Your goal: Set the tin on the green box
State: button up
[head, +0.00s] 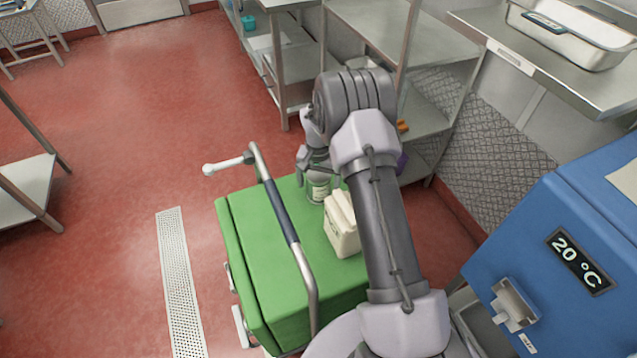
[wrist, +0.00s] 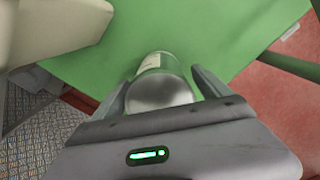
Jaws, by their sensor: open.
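The tin (head: 318,190) stands on the green box's lid, near its far edge, in the head view. In the wrist view the tin (wrist: 160,85) shows its grey metal end and a pale and green label. The green box (head: 255,250) stands on the floor, and its lid (wrist: 215,30) fills the upper wrist view. My gripper (head: 316,172) is at the tin in the head view. In the wrist view my gripper (wrist: 165,88) is open, with one finger on each side of the tin. I cannot tell whether either finger touches it.
A cream container (head: 342,225) stands on the lid close beside the tin; it also shows in the wrist view (wrist: 60,30). A handle bar (head: 285,220) runs over the box. Metal shelves (head: 430,60) stand behind, and a blue cooler (head: 560,250) at right. Red floor (head: 130,110) is free at left.

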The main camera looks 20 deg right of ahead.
jog(key=r+p, duration=0.1)
jog(key=r, duration=0.3)
jog(key=r+p, duration=0.2)
jog(key=r, duration=0.3)
jog(key=r+p, duration=0.1)
jog(key=r, duration=0.4)
jog(key=shift+a+r, duration=0.15)
jog(key=shift+a, duration=0.15)
jog(key=s+a+r+n+t, duration=0.1)
jog(key=s+a+r, duration=0.2)
jog(key=s+r, duration=0.35)
jog(key=s+a+r+t, duration=0.1)
jog(key=s+a+r, duration=0.3)
jog(key=r, duration=0.5)
jog(key=s+a+r+n+t, duration=0.1)
jog(key=s+a+r+t, duration=0.15)
jog(key=s+r, duration=0.4)
jog(key=s+a+r+y, duration=0.1)
jog(key=s+a, duration=0.1)
jog(key=s, duration=0.5)
jog(key=s+a+r+n+t+y, duration=0.1)
jog(key=s+a, duration=0.2)
jog(key=s, duration=0.4)
jog(key=shift+s+a+r, duration=0.15)
